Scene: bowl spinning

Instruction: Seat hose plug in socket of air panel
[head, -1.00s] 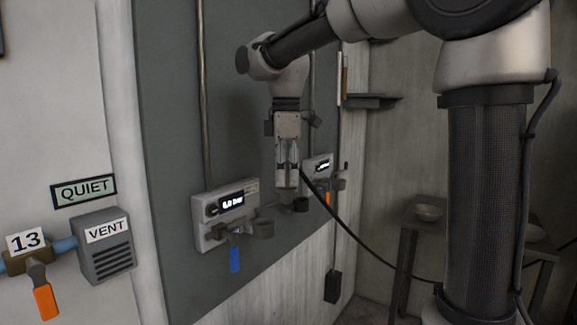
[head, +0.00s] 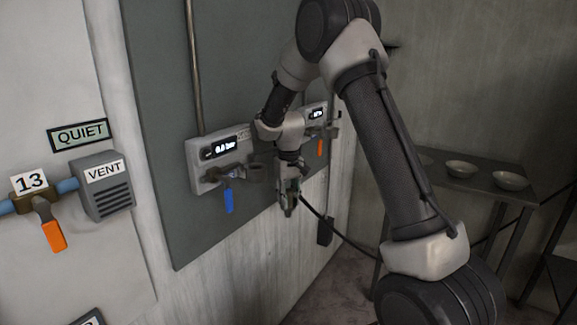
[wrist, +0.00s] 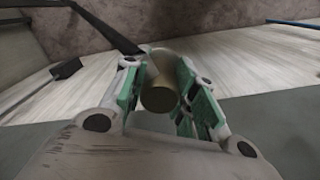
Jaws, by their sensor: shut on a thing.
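My gripper (head: 289,200) hangs in front of the air panel (head: 222,160), low and to the right of its blue-handled valve (head: 228,196). It is shut on the hose plug, a dull cylinder (wrist: 160,94) between the green finger pads in the wrist view. The black hose (head: 345,240) runs from the gripper down to the right, and it also shows in the wrist view (wrist: 108,28). A dark round socket (head: 256,172) juts from the panel beside the valve, a little above and left of the gripper. The plug is apart from this socket. The panel display reads about 0.0 bar.
A second panel (head: 317,115) with an orange handle stands farther right. A black box (head: 325,231) hangs below it. At left are a vent box (head: 104,185) and an orange-handled valve (head: 53,235). Bowls (head: 461,168) sit on a table at right.

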